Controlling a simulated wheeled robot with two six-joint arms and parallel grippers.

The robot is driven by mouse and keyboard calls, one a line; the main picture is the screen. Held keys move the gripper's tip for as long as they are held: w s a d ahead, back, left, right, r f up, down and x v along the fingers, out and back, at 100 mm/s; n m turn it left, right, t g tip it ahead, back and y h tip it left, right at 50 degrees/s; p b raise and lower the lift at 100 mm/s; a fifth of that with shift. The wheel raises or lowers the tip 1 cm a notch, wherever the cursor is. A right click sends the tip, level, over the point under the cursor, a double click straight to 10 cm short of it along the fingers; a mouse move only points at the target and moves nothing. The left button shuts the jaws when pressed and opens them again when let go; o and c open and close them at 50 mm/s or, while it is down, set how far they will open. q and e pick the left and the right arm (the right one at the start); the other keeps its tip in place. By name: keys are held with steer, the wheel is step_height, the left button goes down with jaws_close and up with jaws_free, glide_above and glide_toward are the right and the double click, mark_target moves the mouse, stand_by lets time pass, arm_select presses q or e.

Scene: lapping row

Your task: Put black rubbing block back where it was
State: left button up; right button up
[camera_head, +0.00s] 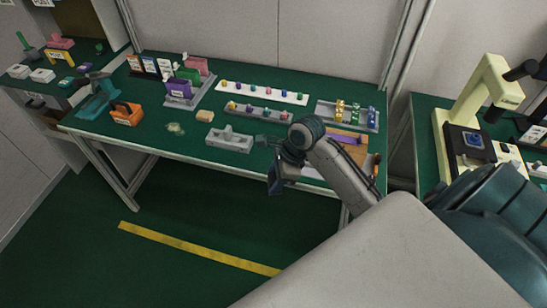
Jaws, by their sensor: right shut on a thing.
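My right arm comes in from the lower right. Its wrist bends down, and my right gripper (275,174) hangs in front of the table's front edge, over the floor side. It is shut on a dark block, which I take as the black rubbing block (276,186); it is small and partly merged with the dark gripper, so its outline is hard to tell. It is held clear of the green table (180,140). A grey holder (229,139) sits on the table to the left of the wrist. My left gripper is not in view.
A grey rack of coloured knobs (258,112), a white strip (262,93) and a rack with brass pieces (347,116) stand behind. A wooden board (352,147) lies right of the wrist, partly hidden. An orange holder (126,113) and a tan block (205,116) sit left.

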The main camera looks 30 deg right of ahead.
steer(key=w+d, duration=0.2)
steer(key=w, duration=0.2)
steer(key=w+d+f+p, duration=0.1)
steer(key=w+d, duration=0.2)
steer(key=w, duration=0.1)
steer(key=w+d+p, duration=0.1)
steer(key=w+d, duration=0.2)
steer(key=w, duration=0.2)
steer(key=shift+d+f, duration=0.15)
steer(key=shift+w+d+f, duration=0.1)
steer(key=shift+w, duration=0.05)
step_height(320, 180, down, 3)
steer(key=shift+r+p, duration=0.2)
steer(key=shift+p, duration=0.25)
steer(key=shift+f, duration=0.45)
steer(key=o, duration=0.4)
steer(key=shift+f, duration=0.1)
steer(key=o, duration=0.5)
steer(key=b+v, duration=0.1)
steer(key=v, duration=1.1)
steer(key=shift+b, duration=0.4)
